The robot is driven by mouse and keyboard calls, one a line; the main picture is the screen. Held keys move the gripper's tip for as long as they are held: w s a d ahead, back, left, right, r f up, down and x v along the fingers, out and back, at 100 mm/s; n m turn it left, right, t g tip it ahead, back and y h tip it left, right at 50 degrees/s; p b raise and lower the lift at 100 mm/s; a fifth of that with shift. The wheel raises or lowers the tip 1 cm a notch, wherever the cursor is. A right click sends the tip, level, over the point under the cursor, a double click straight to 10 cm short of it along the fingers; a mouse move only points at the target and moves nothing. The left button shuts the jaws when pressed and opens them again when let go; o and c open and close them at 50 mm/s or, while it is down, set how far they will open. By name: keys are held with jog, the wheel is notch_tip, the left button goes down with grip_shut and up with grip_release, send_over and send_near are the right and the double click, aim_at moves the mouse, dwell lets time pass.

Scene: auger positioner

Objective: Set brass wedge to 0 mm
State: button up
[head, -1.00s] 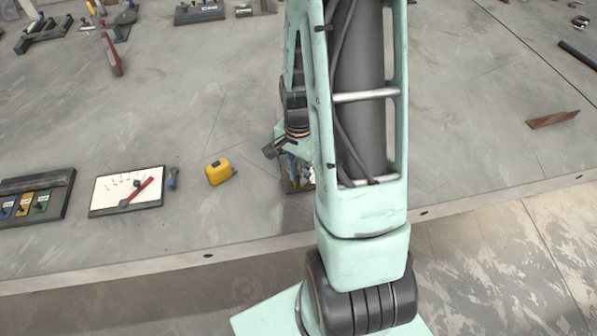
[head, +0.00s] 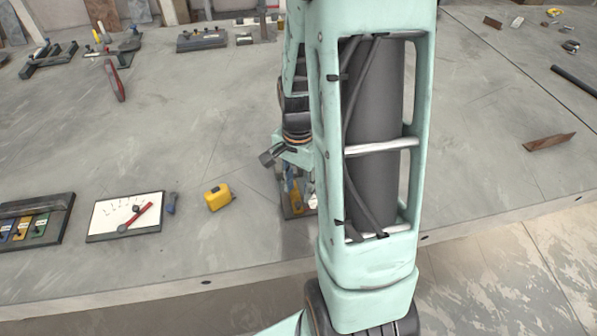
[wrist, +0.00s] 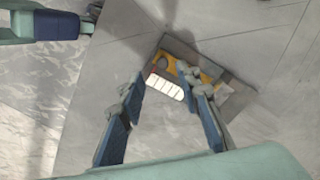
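A brass-yellow piece (wrist: 178,68), which looks like the brass wedge, sits on a dark rectangular base (wrist: 228,100) in the wrist view. A white strip with dark marks (wrist: 165,87) lies beside it. My gripper (wrist: 165,83) is open above them, one finger on each side of the strip, with nothing clearly held. Whether a fingertip touches the fixture cannot be told. In the head view the brass piece (head: 297,196) shows low beside my arm, which hides part of the fixture. The wedge's reading on the scale is too small to read.
A yellow tape measure (head: 218,197) and a white dial board with a red pointer (head: 125,216) lie left of the fixture. A tray with coloured switches (head: 35,220) is further left. A rusty metal piece (head: 549,142) lies right. The table's front edge is close.

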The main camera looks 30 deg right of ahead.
notch_tip(320, 180, up, 6)
dwell(0.7)
